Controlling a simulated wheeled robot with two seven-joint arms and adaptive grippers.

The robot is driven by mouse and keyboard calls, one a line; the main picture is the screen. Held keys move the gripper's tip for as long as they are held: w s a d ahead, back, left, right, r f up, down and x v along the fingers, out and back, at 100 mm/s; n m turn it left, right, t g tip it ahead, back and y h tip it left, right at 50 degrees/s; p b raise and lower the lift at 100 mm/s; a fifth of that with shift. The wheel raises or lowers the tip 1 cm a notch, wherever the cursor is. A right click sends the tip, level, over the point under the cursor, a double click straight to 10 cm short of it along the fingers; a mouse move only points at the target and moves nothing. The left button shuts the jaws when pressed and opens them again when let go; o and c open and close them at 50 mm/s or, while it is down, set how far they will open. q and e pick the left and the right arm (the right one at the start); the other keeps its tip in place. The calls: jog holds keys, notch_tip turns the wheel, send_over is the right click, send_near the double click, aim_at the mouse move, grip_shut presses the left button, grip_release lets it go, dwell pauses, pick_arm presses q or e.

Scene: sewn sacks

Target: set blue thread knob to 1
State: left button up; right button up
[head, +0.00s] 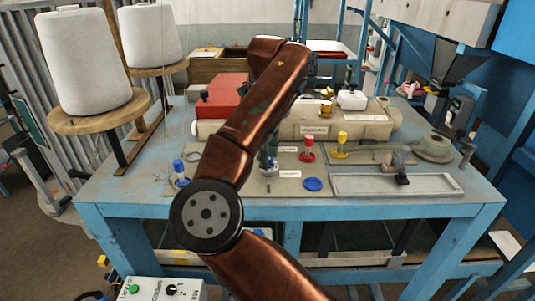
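A red knob (308,145) and a yellow knob (341,139) of similar shape stand right of the middle. My copper-coloured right arm crosses the centre of the head view and hides part of the table. A small grey-blue part (268,163), perhaps the tip of my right gripper, shows just right of the arm; its fingers cannot be made out. No number or pointer can be read on the blue knob. My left gripper is not in view.
A flat blue disc (313,184) and a grey tray (397,184) lie near the front edge. A beige machine (350,122) and a red box (229,83) stand behind. White thread cones (83,62) stand at left. A control box (165,290) is at bottom left.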

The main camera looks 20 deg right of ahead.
jog(key=shift+c, duration=0.5)
grip_shut()
